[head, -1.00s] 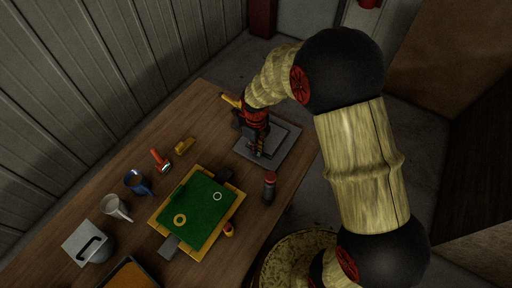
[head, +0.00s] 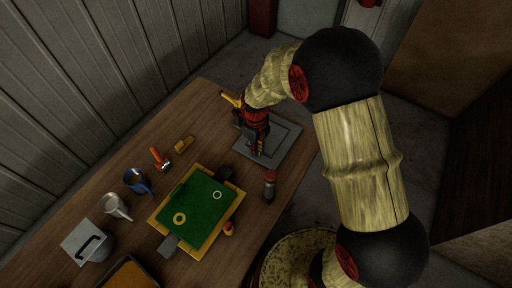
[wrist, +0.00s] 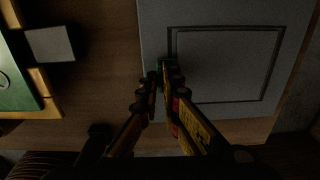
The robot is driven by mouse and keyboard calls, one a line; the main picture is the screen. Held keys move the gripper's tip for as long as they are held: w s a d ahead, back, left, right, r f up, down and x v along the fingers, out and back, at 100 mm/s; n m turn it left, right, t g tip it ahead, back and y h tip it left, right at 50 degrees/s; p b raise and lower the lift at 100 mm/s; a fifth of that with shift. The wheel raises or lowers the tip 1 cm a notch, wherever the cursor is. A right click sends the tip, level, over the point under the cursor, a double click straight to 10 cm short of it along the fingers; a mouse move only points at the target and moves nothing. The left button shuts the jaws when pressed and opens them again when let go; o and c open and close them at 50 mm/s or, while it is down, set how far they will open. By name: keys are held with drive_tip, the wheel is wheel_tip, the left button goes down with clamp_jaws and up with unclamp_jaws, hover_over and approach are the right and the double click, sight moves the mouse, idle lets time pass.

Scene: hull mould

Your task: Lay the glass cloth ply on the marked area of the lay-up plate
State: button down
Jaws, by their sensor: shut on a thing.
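The lay-up plate is a flat grey slab (head: 245,152) on the bench; in the wrist view the plate (wrist: 205,14) fills the upper middle. A dark square outline (wrist: 225,28) marks an area on it. A plain grey sheet, seemingly the glass cloth ply (wrist: 228,65), shows within this outline, nearly matching the plate in colour. My gripper (head: 258,151) is low over the plate's left part. In the wrist view my gripper (wrist: 163,78) is shut on a small green piece, seemingly the ply's tab, at the outline's left side. The fingers hide the lower left corner.
A green board in a yellow frame (head: 160,217) lies left of the plate. A red-capped bottle (head: 270,188) stands near the plate's front edge.

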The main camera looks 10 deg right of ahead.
drive_tip(key=c, duration=1.9)
unclamp_jaws()
drive_tip(key=shift+o, duration=0.8)
drive_tip(key=o, duration=0.4)
drive_tip(key=shift+c, duration=0.2)
drive_tip(key=shift+r+p, duration=2.55)
drive_tip(key=shift+r, duration=0.95)
